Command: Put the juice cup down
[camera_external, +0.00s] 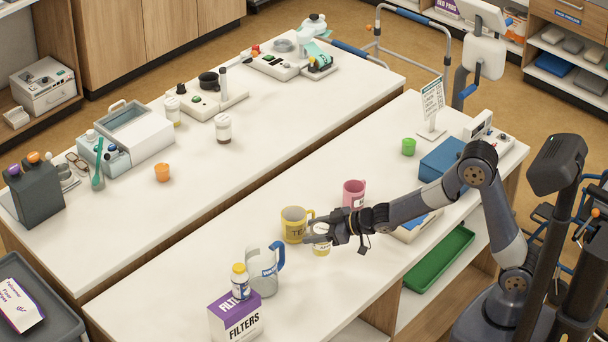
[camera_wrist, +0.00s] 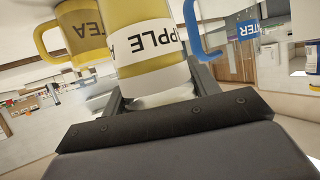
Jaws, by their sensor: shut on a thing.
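The juice cup (camera_external: 321,247) is yellow with a white band. In the wrist view its label, partly hidden, reads "PPLE" on the cup (camera_wrist: 150,45) between my fingers. My gripper (camera_external: 317,233) is shut on it, and it also shows in the wrist view (camera_wrist: 160,88). The cup is at or just above the near counter (camera_external: 195,272); I cannot tell whether its base touches. A yellow tea mug (camera_external: 293,225) stands close behind it to the left, and shows beside the cup in the wrist view (camera_wrist: 80,30).
A water jug (camera_external: 266,270) with a blue handle stands to the front left, near a filters box (camera_external: 236,318) and a white bottle (camera_external: 240,282). A pink mug (camera_external: 354,192) stands behind my wrist. Counter left of the tea mug is clear.

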